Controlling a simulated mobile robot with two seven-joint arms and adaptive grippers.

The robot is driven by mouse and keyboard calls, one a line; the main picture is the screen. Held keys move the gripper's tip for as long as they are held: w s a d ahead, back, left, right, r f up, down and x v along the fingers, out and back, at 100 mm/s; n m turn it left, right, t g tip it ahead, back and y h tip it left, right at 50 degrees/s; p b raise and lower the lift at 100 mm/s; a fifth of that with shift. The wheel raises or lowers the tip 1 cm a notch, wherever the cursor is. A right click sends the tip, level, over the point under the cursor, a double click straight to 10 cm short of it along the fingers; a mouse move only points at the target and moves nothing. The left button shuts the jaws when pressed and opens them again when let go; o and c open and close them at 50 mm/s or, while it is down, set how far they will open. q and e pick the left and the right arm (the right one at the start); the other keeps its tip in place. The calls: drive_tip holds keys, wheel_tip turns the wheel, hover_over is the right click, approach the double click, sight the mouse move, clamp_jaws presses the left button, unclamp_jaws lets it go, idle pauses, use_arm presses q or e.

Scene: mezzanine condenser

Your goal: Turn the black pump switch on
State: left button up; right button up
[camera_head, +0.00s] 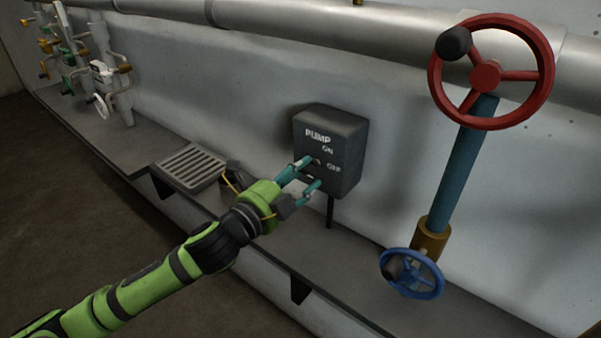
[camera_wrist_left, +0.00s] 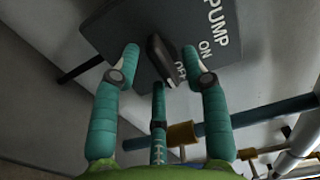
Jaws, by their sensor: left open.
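The black pump box (camera_head: 343,140) is on the wall side of the ledge, marked PUMP, ON and OFF. Its dark switch lever (camera_wrist_left: 165,60) shows in the left wrist view, with its lower end beside the OFF label. My left gripper (camera_head: 313,172) is at the box's front face, mostly hiding the lever in the head view. In the left wrist view the teal fingers (camera_wrist_left: 163,66) are apart, one on each side of the lever. A gap shows on both sides; I cannot tell whether they touch the box. My right gripper is not in view.
A red handwheel (camera_head: 487,75) on a blue pipe and a small blue handwheel (camera_head: 424,284) stand right of the box. A grey slatted grate (camera_head: 190,165) lies on the ledge to its left. Several valves (camera_head: 104,75) stand far left.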

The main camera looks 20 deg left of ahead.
use_arm(q)
clamp_jaws()
